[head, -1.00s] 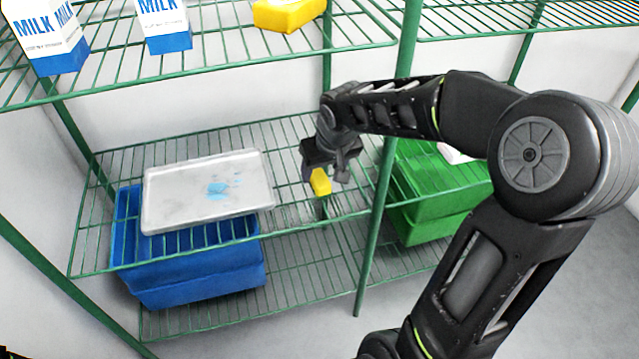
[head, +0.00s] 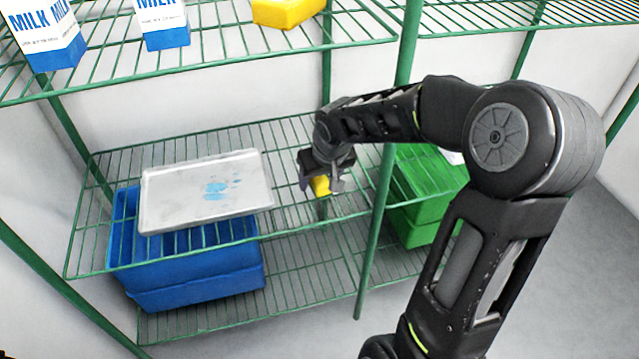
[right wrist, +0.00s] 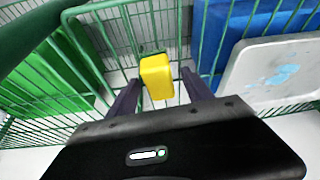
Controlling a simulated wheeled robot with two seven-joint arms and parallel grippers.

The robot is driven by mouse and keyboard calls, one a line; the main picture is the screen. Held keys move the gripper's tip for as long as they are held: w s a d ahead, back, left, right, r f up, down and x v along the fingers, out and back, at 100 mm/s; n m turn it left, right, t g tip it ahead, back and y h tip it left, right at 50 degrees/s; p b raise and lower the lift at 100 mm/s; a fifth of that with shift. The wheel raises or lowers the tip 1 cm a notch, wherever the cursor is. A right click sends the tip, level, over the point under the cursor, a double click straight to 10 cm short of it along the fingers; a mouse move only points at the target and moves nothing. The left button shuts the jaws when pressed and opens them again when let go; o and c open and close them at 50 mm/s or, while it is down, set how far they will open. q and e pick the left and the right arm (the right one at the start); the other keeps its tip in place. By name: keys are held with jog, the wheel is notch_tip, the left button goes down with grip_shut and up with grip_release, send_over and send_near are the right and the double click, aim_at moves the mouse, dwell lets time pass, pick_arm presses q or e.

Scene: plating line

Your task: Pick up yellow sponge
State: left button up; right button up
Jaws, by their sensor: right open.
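The yellow sponge (head: 320,186) lies on the middle wire shelf in the head view, partly hidden by my right gripper (head: 322,188). In the right wrist view the sponge (right wrist: 157,77) shows between the two dark fingers of my right gripper (right wrist: 158,88). The fingers are open, one on each side of the sponge, with a gap visible on both sides. My left gripper is not in view.
A metal tray (head: 160,200) with blue stains is left of the sponge. Blue crates (head: 200,285) are below it. Green crates (head: 425,225) stand at right behind a green shelf post (head: 378,225). Milk cartons (head: 165,25) and a yellow object (head: 288,12) are on the upper shelf.

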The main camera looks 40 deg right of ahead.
jog(key=shift+c, duration=0.3)
grip_shut()
dwell(0.4)
